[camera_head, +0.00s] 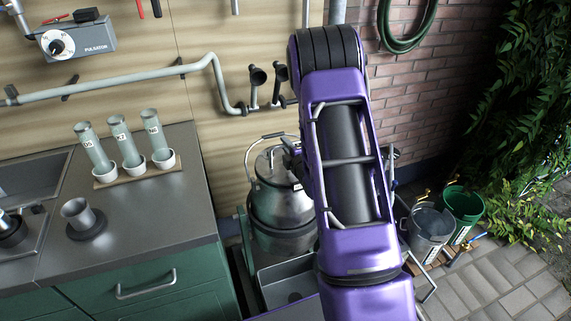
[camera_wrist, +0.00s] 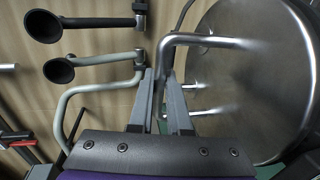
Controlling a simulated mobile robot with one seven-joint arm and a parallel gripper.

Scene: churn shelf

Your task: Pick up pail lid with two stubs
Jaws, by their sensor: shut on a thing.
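The pail lid with two stubs is a large round steel disc (camera_wrist: 250,75) on the right of the wrist view. Its two short stubs stick out to the left, and a bent steel bar handle rises at its left side. My gripper (camera_wrist: 160,85) is shut on this handle, with its fingers on either side of the bar. In the head view a steel pail (camera_head: 280,212) stands behind my purple arm, which covers its right part and hides most of my gripper. I cannot tell whether the lid rests on the pail or is clear of it.
Two black-mouthed fittings (camera_wrist: 60,70) on a pale pipe are close left of my gripper. A counter (camera_head: 140,215) with three labelled tubes (camera_head: 125,145) stands left. Grey and green buckets (camera_head: 462,203) stand at right. The paved floor at lower right is open.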

